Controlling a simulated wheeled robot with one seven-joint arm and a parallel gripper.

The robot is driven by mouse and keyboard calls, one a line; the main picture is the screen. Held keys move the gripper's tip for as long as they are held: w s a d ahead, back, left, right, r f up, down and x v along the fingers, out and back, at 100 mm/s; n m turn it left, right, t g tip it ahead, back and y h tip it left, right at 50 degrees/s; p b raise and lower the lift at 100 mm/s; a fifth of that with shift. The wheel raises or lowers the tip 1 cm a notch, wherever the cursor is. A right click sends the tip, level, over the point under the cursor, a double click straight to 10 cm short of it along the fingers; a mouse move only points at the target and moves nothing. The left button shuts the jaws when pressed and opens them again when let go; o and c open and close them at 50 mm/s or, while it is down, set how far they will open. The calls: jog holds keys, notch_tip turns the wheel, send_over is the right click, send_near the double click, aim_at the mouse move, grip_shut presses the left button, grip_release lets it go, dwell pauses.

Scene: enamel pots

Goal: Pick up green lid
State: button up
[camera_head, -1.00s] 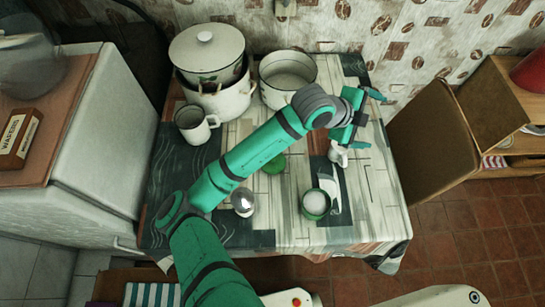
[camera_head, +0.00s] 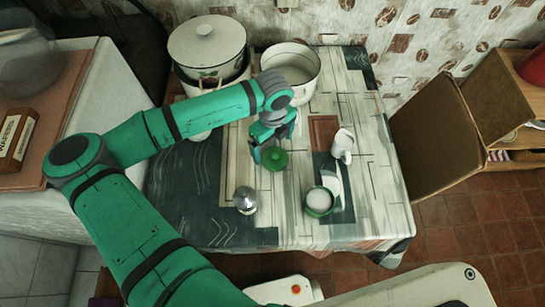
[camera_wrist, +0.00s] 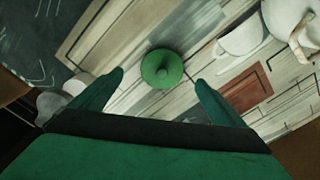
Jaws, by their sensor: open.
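The green lid (camera_head: 275,160) is round with a small knob and lies flat on the patterned tablecloth near the middle of the table. In the wrist view the lid (camera_wrist: 162,70) shows whole, just beyond and between my fingertips. My gripper (camera_head: 272,146) hangs over the table close to the lid, on its far side in the head view. It is open, and its two fingers also show apart in the wrist view (camera_wrist: 158,80). Nothing is between the fingers, and the lid appears to be below them, though the height gap is hard to tell.
A lidded pot (camera_head: 207,45) and an open pot (camera_head: 290,68) stand at the back.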

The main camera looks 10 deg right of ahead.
aim_at(275, 154)
jog(key=shift+s+d+f, duration=0.1)
jog(key=shift+d+f, duration=0.1)
jog(key=shift+f, duration=0.35)
jog(key=shift+s+d+f, duration=0.1)
jog(key=shift+d+f, duration=0.05)
jog(key=shift+f, duration=0.4)
jog(key=shift+w+f, duration=0.1)
jog(key=shift+f, duration=2.4)
jog(key=c, duration=1.1)
